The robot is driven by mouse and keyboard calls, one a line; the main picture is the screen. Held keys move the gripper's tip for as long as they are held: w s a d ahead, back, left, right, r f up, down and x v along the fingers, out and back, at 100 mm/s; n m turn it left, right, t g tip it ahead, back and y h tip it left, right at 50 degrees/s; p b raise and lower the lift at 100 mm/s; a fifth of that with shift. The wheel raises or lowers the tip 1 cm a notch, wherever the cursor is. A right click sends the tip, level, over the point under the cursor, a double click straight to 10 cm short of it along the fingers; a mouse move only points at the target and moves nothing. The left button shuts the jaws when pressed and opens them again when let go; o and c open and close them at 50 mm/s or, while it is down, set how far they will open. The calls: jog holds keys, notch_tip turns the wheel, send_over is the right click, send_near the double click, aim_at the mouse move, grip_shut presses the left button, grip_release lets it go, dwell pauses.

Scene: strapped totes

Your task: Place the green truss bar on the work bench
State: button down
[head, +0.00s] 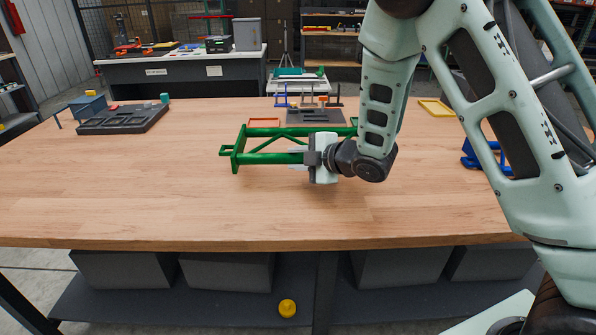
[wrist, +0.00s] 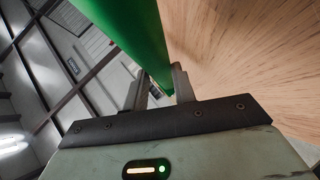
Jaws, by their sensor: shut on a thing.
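The green truss bar (head: 268,158) is a frame of green tubes with a diagonal brace, lying sideways in the head view. My gripper (head: 307,158) is shut on its near tube, right of the bar's left end. The bar's right part is partly hidden behind my gripper and arm. In the wrist view the green truss bar (wrist: 130,35) runs between the two fingers of my gripper (wrist: 160,85). The work bench (head: 130,200) has a wide wooden top under the bar. The bar appears to be just above the top; I cannot tell if any part touches.
A dark tray (head: 124,119) sits at the back left of the bench. A dark grey holder (head: 315,116) and an orange tray (head: 264,122) lie behind the bar. A blue part (head: 484,157) is at the right, beside my arm. The front and left bench top is clear.

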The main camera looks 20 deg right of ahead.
jog(key=shift+f, duration=2.2)
jog(key=shift+f, duration=0.15)
jog(key=c, duration=1.4)
grip_release()
jog(key=shift+c, duration=0.2)
